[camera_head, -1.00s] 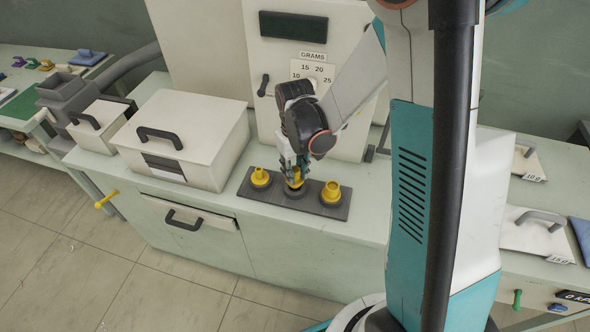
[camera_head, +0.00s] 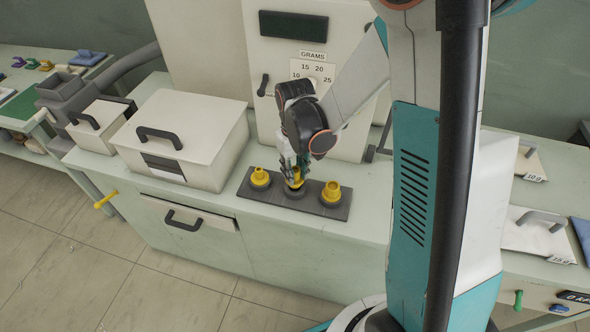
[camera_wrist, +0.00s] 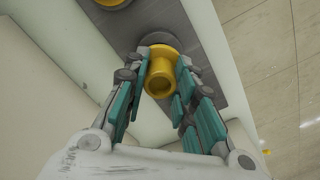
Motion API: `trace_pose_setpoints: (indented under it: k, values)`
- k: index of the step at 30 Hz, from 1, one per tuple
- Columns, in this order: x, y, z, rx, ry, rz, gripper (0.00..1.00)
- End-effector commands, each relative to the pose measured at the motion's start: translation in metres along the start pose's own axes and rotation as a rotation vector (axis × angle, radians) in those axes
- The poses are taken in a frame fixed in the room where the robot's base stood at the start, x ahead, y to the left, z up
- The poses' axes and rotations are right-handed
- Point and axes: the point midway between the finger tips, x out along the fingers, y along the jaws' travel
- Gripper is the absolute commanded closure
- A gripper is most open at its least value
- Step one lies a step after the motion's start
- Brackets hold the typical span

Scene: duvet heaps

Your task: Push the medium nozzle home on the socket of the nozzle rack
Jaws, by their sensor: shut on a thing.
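The nozzle rack (camera_head: 322,209) is a dark grey strip on the pale green counter. It has three round sockets in a row, each with a yellow nozzle at it. My gripper (camera_head: 294,176) is over the middle socket (camera_head: 294,192), shut on the medium nozzle (camera_head: 297,183). In the wrist view the yellow medium nozzle (camera_wrist: 160,76) sits between the teal finger pads of my gripper (camera_wrist: 160,88), its open end toward the camera. It stands at a grey round socket (camera_wrist: 160,40). The fingers hide its seat, so I cannot tell how deep it sits.
A left yellow nozzle (camera_head: 260,177) and a right yellow nozzle (camera_head: 331,191) flank my gripper closely. A white lidded box (camera_head: 185,125) stands left of the rack. A tall white machine with a grams dial (camera_head: 313,72) stands behind. The counter in front is clear.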

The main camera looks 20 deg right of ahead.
Motion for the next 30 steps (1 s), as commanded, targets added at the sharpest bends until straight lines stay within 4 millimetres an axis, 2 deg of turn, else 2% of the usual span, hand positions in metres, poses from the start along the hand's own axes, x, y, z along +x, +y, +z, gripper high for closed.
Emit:
trace_pose_setpoints:
  k: [30]
  values:
    - [0.022, 0.0, 0.0, 0.0, 0.0, 0.0, 1.0]
